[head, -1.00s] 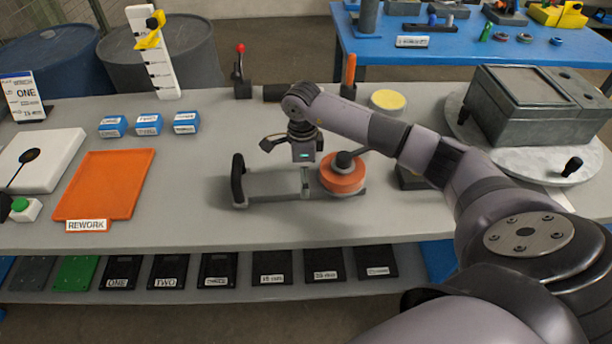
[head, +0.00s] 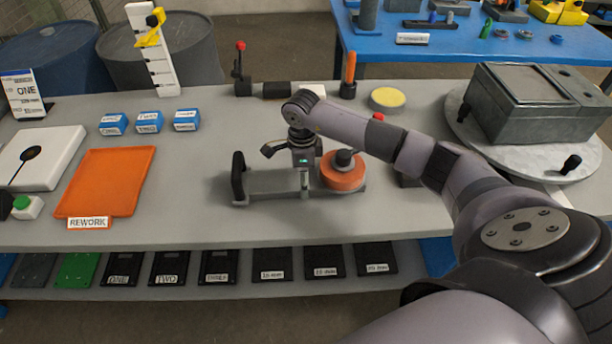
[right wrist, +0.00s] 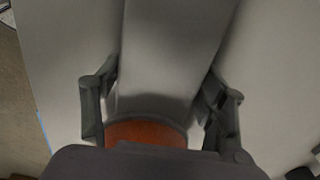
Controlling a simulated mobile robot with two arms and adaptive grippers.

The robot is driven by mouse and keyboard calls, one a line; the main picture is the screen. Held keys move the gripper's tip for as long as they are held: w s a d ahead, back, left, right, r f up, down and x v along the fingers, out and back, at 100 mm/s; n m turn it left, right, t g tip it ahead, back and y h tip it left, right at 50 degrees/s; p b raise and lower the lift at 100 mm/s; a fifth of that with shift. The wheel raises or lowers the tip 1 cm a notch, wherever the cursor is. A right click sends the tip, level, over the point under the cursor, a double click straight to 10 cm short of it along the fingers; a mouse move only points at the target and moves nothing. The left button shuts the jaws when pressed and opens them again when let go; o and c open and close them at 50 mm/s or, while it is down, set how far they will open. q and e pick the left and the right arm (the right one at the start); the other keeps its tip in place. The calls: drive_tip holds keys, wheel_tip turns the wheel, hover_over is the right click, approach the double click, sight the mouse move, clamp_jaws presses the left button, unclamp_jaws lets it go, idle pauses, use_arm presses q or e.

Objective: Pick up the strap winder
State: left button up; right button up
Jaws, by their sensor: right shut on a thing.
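The strap winder (head: 270,184) lies on the grey bench in the head view. It has a long grey frame, a dark upright handle (head: 238,176) at its left end and an orange spool (head: 343,172) with a dark knob at its right end. My right gripper (head: 304,180) is over the frame just left of the spool, shut on the winder. In the right wrist view its two fingers (right wrist: 161,108) stand on either side of the grey frame, with the orange spool (right wrist: 147,132) partly hidden by the gripper body. My left gripper is not in view.
Left of the winder are an orange rework tray (head: 105,183) and several blue labelled blocks (head: 149,122). A grey box (head: 525,105) on a round plate stands at right. A red-knobbed lever (head: 241,75) and a yellow disc (head: 388,98) are behind. Bench in front of the winder is clear.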

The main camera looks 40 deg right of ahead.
drive_tip(key=c, duration=1.1)
drive_tip(key=shift+w+r, duration=0.1)
drive_tip(key=shift+w, duration=0.05)
drive_tip(key=shift+c, duration=0.3)
